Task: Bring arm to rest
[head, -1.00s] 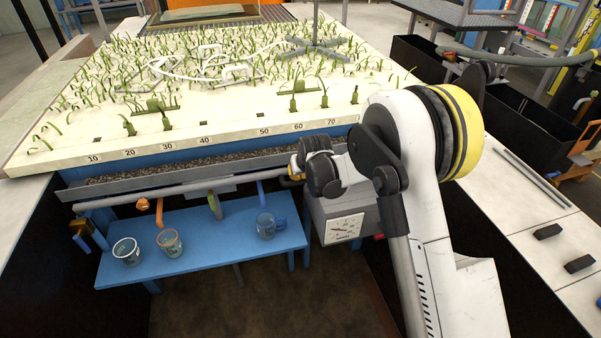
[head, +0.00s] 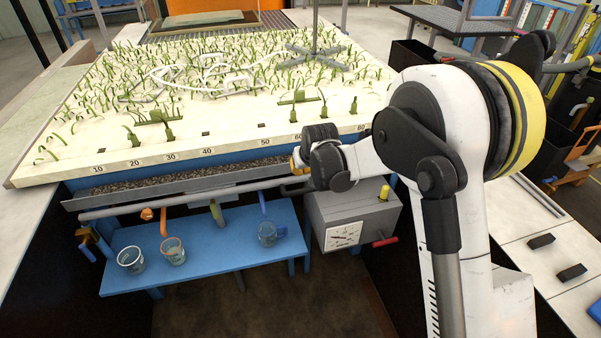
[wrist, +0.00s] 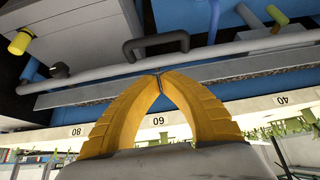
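My arm reaches in from the right of the head view, bent, with its wrist in front of the flume's front edge. My gripper shows in the wrist view (wrist: 160,78), where its two yellow fingers meet at the tips with nothing between them. In the head view only a little yellow of it shows beside the dark wrist joint, near the grey pipe (head: 200,199). In the wrist view the fingertips appear just in front of the pipe and the grey trough (wrist: 100,95); I cannot tell the exact gap.
The flume bed (head: 230,110) with green plants spans the back. Below it, a blue bench (head: 210,262) holds a clear cup (head: 131,260), an orange-rimmed cup (head: 173,252) and a blue cup (head: 268,233). A grey box (head: 350,215) with a dial, yellow knob and red handle stands right of it.

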